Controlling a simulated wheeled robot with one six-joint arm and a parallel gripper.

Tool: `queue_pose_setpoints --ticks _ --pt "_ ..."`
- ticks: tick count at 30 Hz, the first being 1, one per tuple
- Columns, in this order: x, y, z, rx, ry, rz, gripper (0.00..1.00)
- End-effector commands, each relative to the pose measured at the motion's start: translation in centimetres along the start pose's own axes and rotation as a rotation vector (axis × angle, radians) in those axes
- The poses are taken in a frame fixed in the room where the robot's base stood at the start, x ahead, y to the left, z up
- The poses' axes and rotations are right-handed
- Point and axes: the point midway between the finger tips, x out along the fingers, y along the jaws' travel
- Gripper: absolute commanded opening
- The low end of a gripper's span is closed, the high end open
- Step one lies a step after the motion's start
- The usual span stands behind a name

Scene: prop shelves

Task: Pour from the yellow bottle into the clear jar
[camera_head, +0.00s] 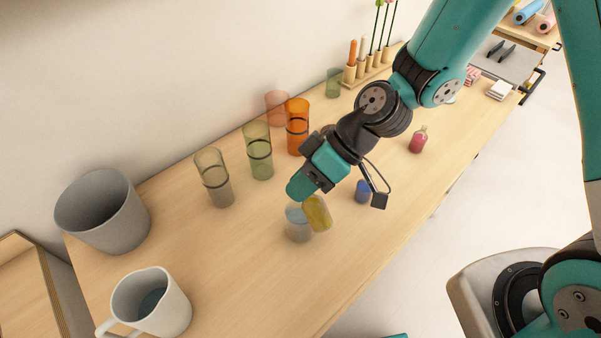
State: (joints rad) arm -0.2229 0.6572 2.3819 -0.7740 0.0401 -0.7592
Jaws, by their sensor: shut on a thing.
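My gripper (308,196) is shut on the yellow bottle (318,213) and holds it tilted above the table, near the middle of the view. The clear jar (297,226) stands on the table just below and to the left of the bottle, and looks greyish and blurred. The bottle overlaps the jar's right side in the picture. I cannot tell whether they touch or whether anything flows between them. The fingertips and the bottle's upper part are partly hidden by the gripper's body.
On the table (237,262) stand a blue container (362,191), a pink-red bottle (418,140), clear, green and orange tumblers (297,127), a white jug (150,304) and a grey bucket (101,214). A wooden rack (369,70) holds tools at the back. The front middle is clear.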

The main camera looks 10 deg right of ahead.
Motion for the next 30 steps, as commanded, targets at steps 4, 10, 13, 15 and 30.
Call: queue_pose_setpoints --ticks 4,10,13,15,30 --pt "0.0 -0.1 -0.1 0.039 -0.043 -0.018 0.00" --pt "0.3 0.2 0.1 0.102 -0.110 -0.043 0.00" --pt "0.6 0.3 0.3 0.138 -0.151 -0.060 0.00" --pt "0.8 0.5 0.4 0.167 -0.183 -0.072 0.00" --pt "1.9 1.2 1.2 0.297 -0.320 -0.124 0.00"
